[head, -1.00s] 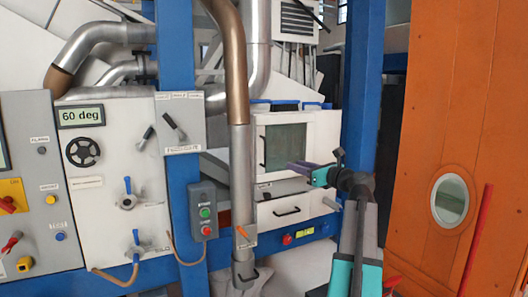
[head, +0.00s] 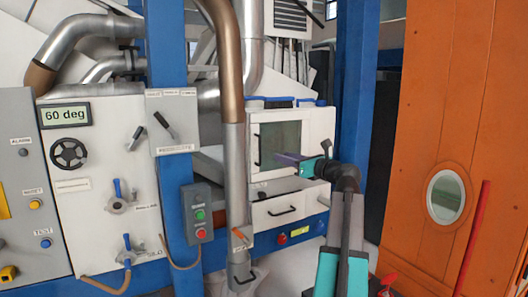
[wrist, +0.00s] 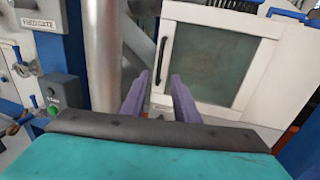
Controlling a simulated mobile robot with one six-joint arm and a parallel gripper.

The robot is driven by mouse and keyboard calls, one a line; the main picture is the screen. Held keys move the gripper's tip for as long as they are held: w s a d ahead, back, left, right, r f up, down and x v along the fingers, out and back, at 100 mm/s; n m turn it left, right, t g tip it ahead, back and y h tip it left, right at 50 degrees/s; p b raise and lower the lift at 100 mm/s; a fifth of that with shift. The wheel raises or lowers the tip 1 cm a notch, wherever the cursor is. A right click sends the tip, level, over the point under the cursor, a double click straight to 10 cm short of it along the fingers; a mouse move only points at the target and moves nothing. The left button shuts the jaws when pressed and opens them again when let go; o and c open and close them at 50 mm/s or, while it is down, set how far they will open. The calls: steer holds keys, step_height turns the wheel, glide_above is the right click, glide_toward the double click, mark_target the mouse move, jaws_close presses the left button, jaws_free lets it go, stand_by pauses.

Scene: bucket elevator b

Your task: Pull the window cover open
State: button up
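The window cover (head: 281,144) is a white-framed panel with a dark greenish pane on a white machine box, and it looks shut. Its black vertical handle (wrist: 159,60) is at the left edge of the frame in the wrist view; it also shows in the head view (head: 257,150). My gripper (head: 280,157) points left in front of the window's lower part. In the wrist view its two purple fingers (wrist: 155,92) are apart with nothing between them, below the handle and not touching it.
A metal pipe (head: 237,170) stands just left of the window. A drawer with a black handle (head: 282,212) is below it. A blue post (head: 355,90) and an orange wall (head: 420,120) are on the right. A control panel (head: 105,180) is on the left.

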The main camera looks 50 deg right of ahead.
steer(key=p, duration=0.3)
glide_toward(263, 150)
steer(key=w+a+r, duration=0.2)
steer(key=w+a, duration=0.1)
steer(key=a, duration=0.1)
steer(key=shift+w+f, duration=0.15)
steer(key=shift+w, duration=0.85)
jaws_close()
